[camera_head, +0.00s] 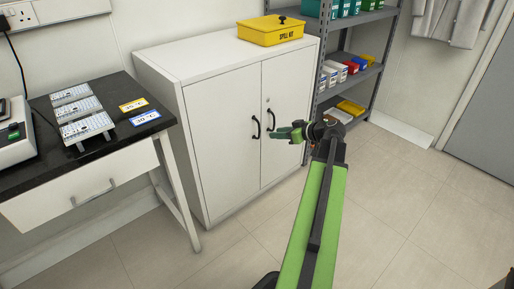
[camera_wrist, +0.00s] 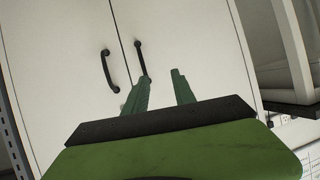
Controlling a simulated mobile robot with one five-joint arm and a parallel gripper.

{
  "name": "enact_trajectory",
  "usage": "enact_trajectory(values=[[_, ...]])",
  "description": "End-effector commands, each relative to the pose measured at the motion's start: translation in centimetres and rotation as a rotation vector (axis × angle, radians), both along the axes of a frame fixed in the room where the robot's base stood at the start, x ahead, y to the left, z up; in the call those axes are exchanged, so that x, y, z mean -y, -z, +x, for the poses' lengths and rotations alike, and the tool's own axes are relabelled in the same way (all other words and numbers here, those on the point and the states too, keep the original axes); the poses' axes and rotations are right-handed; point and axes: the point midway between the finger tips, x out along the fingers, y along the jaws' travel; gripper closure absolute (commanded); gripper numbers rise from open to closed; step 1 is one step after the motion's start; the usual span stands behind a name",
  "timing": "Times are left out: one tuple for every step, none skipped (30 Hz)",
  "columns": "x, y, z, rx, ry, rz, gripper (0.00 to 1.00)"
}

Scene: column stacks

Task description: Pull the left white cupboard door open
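The white cupboard (camera_head: 165,66) stands against the wall with both doors closed. Its left door (camera_head: 222,140) has a black curved handle (camera_head: 255,128) near the middle seam. The right door (camera_head: 283,85) has a similar handle (camera_head: 271,118). The wrist view looks upside down: the left door (camera_wrist: 195,40) and its handle (camera_wrist: 139,55) are on the right there, the other handle (camera_wrist: 107,68) on the left. My gripper (camera_head: 277,134) is in front of the doors, its green fingers (camera_wrist: 160,76) apart and empty. One fingertip overlaps the left door handle's end in the wrist view; I cannot tell whether they touch.
A yellow spill kit box (camera_head: 270,31) sits on the cupboard. A dark-topped bench (camera_head: 110,91) with a drawer stands left of it. A grey metal rack (camera_head: 320,50) with boxes stands right of it. The tiled floor (camera_head: 385,220) in front is clear.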

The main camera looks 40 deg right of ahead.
Motion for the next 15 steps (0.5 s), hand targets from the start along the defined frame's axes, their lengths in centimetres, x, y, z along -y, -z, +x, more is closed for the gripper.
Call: enact_trajectory(values=[[1.8, 1.4, -1.3, 0.029, 0.024, -0.019, 0.69], [2.5, 1.4, -1.9, 0.042, 0.035, -0.03, 0.69], [3.2, 1.2, -2.5, 0.056, 0.045, -0.04, 0.69], [3.6, 1.1, -2.8, 0.063, 0.05, -0.047, 0.69], [3.8, 1.0, -3.1, 0.068, 0.055, -0.051, 0.69], [4.0, 0.9, -3.3, 0.07, 0.058, -0.055, 0.69], [4.1, 0.8, -3.3, 0.071, 0.06, -0.056, 0.69], [4.2, 0.7, -3.4, 0.071, 0.06, -0.056, 0.69], [4.2, 0.7, -3.3, 0.071, 0.062, -0.056, 0.69], [4.3, 0.9, -3.2, 0.071, 0.062, -0.056, 0.69], [4.4, 1.0, -3.0, 0.07, 0.063, -0.055, 0.69], [4.4, 1.3, -2.6, 0.07, 0.064, -0.056, 0.69], [4.5, 1.6, -2.2, 0.07, 0.065, -0.055, 0.69], [4.5, 1.8, -1.7, 0.07, 0.064, -0.055, 0.69], [4.4, 2.3, -0.8, 0.07, 0.065, -0.054, 0.69]])
